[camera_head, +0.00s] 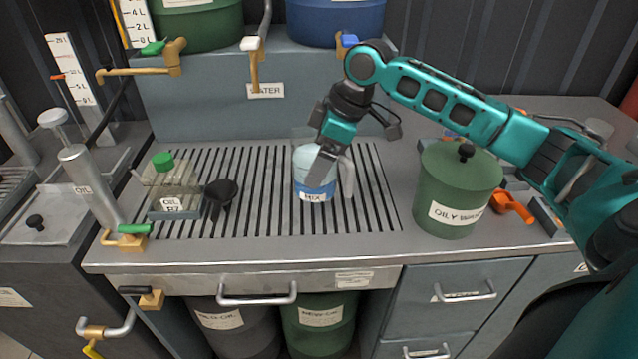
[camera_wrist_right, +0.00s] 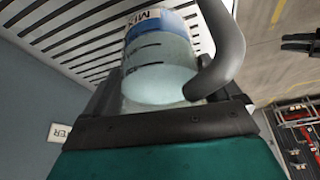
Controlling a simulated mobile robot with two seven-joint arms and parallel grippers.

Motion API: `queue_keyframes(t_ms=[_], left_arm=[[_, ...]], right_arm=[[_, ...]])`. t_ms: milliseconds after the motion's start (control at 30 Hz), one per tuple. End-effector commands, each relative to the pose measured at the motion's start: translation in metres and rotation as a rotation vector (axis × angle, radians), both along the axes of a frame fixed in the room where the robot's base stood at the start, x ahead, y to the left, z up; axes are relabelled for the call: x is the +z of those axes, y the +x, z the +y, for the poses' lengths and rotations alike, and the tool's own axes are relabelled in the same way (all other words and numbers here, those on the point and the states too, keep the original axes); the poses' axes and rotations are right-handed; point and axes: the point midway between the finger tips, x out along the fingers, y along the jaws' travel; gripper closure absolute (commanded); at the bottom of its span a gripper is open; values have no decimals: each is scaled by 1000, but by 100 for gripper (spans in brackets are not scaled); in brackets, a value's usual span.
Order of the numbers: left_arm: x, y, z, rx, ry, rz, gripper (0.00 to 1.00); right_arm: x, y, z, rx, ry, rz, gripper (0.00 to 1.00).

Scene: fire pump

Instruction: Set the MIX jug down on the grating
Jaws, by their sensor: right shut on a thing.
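The MIX jug (camera_head: 314,185) is a clear vessel with pale blue liquid and a blue and white MIX label. It is upright over the middle of the slotted grating (camera_head: 265,215); whether its base touches the bars cannot be told. My right gripper (camera_head: 333,170) comes down from the upper right and is shut on the jug, covering part of its right side. In the right wrist view the jug (camera_wrist_right: 158,72) lies close in front of the gripper, beside a thick grey curved part, with grating bars behind. My left gripper is not in view.
An oil bottle (camera_head: 172,192) and a black funnel (camera_head: 221,194) stand on the grating's left. A green oily waste can (camera_head: 455,190) stands right of the grating. Brass taps (camera_head: 254,65) hang behind. Bare bars lie on both sides of the jug.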

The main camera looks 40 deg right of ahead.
Motion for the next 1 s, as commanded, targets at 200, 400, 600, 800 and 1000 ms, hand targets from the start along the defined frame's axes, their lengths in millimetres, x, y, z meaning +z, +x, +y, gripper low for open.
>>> queue_keyframes(t_ms=[200,400,600,800,1000], left_arm=[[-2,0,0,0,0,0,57],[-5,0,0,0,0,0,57],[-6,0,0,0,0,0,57],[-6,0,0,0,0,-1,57],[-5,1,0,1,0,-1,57]], right_arm=[[-15,1,0,-1,2,-4,71],[-41,0,0,-1,1,0,71],[-56,1,0,-1,1,-5,71],[-55,1,0,0,1,-5,71],[-59,0,0,0,0,-1,0]])
